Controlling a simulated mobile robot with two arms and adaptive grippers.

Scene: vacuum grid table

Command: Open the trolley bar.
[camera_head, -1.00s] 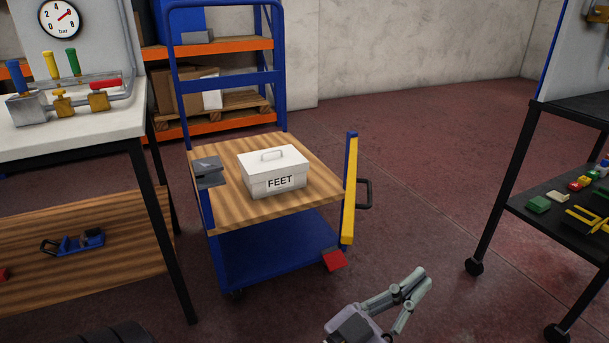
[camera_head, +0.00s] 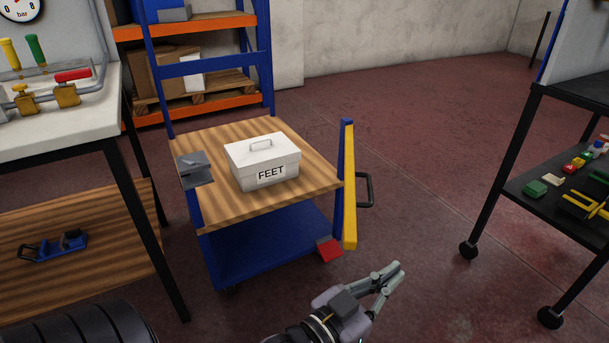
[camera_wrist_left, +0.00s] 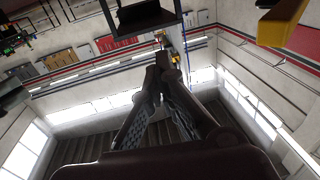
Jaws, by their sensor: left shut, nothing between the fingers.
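The trolley (camera_head: 262,252) has a blue frame and a wooden top. Its yellow bar (camera_head: 349,190) runs along the right side of the trolley, beside a blue post. A black handle (camera_head: 366,190) sticks out from the bar's right side. My left gripper (camera_head: 393,272) is shut and empty, in front of and to the right of the bar, apart from it. In the left wrist view the fingers (camera_wrist_left: 163,62) meet at the tips. A yellow piece, likely the bar (camera_wrist_left: 282,22), shows at upper right there. My right gripper is not in view.
A white box labelled FEET (camera_head: 262,163) and a grey bracket (camera_head: 195,168) are on the trolley top. A red piece (camera_head: 329,249) is low at its right corner. A workbench (camera_head: 60,138) stands left, a black shelf rack (camera_head: 545,185) right. Open floor (camera_head: 430,150) lies between trolley and rack.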

